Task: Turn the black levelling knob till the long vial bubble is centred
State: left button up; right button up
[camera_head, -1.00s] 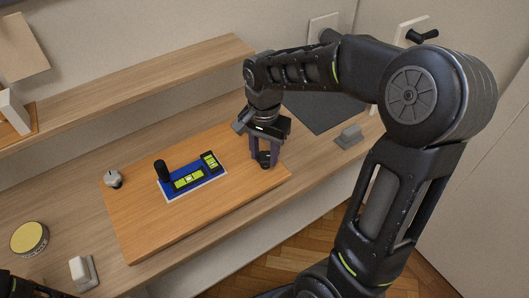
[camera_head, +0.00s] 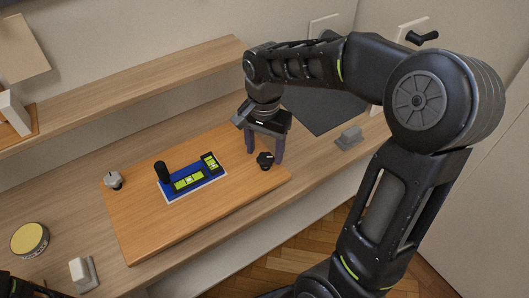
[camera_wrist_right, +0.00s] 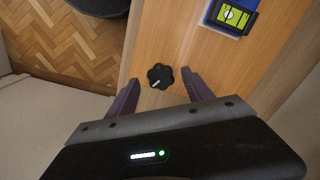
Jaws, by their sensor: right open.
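The black lobed knob (camera_head: 265,160) with a white mark sits near the right end of the wooden board (camera_head: 150,235); it also shows in the right wrist view (camera_wrist_right: 160,76). My right gripper (camera_head: 266,152) is open, its fingers on either side of the knob and apart from it in the wrist view. The blue level (camera_head: 208,178) lies on the board, left of the knob. Its long yellow-green vial (camera_head: 188,182) is too small to read the bubble's exact place. A shorter vial (camera_head: 211,163) sits at its right end.
A grey knob (camera_head: 113,180) stands at the board's left end. A black post (camera_head: 162,172) rises by the level. A yellow-topped round tin (camera_head: 29,239), a white-and-grey block (camera_head: 82,273) and a grey block (camera_head: 349,137) stand off the board. A raised shelf (camera_head: 130,95) runs behind.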

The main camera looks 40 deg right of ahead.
aim_at(264, 158)
notch_tip(264, 158, up, 6)
dwell(0.7)
